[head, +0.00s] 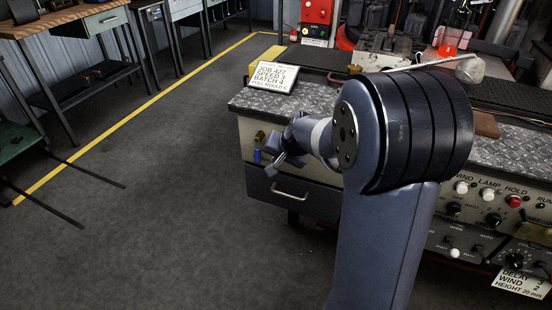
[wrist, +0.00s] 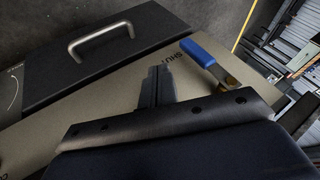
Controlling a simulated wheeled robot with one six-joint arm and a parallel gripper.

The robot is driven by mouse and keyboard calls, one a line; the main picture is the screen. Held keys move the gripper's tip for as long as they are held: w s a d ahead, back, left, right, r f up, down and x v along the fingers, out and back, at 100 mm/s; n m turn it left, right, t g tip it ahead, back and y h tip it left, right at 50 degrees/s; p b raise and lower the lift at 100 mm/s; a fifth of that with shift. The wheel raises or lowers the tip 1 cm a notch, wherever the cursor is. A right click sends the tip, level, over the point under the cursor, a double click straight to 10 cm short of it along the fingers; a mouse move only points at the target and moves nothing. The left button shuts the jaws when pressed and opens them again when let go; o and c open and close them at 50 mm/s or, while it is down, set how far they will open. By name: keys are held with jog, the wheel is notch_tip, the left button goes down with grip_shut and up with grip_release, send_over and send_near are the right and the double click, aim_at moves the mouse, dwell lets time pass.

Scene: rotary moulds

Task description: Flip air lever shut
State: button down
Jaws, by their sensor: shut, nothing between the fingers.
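The air lever (wrist: 203,54) has a blue grip and a brass valve body on the beige panel (wrist: 110,105) in the wrist view. A partly hidden label starting "SHU" lies beside it. In the head view the blue grip (head: 257,156) is small and points downward below brass fittings (head: 260,137). My gripper (wrist: 157,73) is shut and empty. In the wrist view its fingers are just left of the lever, with a gap in the picture. In the head view my gripper (head: 277,170) is in front of the cabinet, just right of and below the blue grip.
A dark drawer (wrist: 105,50) with a metal handle lies beside the panel. A job sign (head: 273,76) stands on the metal worktop (head: 300,100) above. My arm hides part of the worktop and cabinet. The floor (head: 160,200) to the left is open.

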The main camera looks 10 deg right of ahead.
jog(key=p+v, duration=0.2)
jog(key=v, duration=0.8)
jog(key=shift+s+d+f, duration=0.25)
jog(key=shift+d+f, duration=0.05)
jog(key=shift+f, duration=0.15)
